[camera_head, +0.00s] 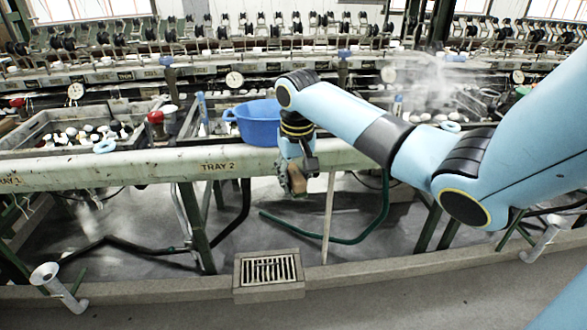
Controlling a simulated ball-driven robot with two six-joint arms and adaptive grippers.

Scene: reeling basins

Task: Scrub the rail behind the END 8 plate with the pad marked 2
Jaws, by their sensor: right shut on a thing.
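My right gripper (293,167) hangs fingers down in front of the pale rail (130,169) lettered TRAY 2. It is shut on a small brown block (298,181) that looks like a pad; no mark on it can be read, and the fingers and wrist hide part of it. The block is near the rail's lower edge; I cannot tell whether it touches. No END 8 plate can be made out. My left gripper is not in view.
A blue basin (258,124) stands just behind the rail, close to my right wrist. A grey trough (75,132) with cocoons lies left. Steam rises at right.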

